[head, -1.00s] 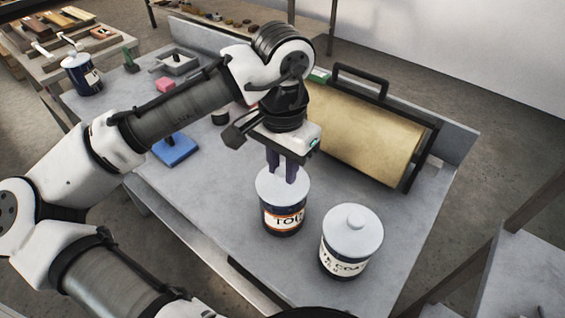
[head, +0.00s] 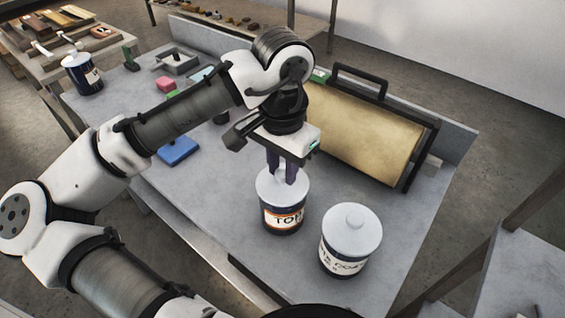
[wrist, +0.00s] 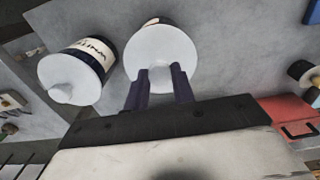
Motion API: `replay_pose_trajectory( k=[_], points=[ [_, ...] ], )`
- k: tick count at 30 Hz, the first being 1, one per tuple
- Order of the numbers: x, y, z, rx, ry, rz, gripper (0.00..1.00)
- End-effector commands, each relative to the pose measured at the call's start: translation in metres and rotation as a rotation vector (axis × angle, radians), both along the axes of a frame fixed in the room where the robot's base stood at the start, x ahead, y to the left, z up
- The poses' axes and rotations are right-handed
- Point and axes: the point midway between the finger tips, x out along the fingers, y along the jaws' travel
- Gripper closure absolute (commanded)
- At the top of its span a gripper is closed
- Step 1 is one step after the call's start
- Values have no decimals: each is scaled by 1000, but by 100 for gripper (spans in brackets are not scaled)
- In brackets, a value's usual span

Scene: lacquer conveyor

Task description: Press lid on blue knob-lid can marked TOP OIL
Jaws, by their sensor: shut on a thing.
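A dark blue can (head: 285,216) with a white lid (head: 266,187) stands upright on the grey table. Its label has an orange band and begins with "TO"; the rest is turned away. My gripper (head: 284,178) points down over this can, its fingers shut on the lid's knob. In the wrist view my fingers (wrist: 161,75) straddle the middle of the round white lid (wrist: 160,45). The lid sits on the can's top; I cannot tell whether it is fully seated.
A second knob-lid can (head: 349,248), its label ending in "COAT", stands close by on the right. A tan roll in a black frame (head: 365,135) lies behind. A blue block (head: 178,151), a pink block (head: 165,83) and another can (head: 82,76) are farther left. The table front is clear.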

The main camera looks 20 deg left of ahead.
Motion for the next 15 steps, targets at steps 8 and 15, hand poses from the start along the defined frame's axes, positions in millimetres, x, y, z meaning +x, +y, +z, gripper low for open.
replay_pose_trajectory(
  k=[8,15],
  points=[
    [0,0,0,0,0,0,97],
    [0,0,0,0,-1,1,65]
  ],
)
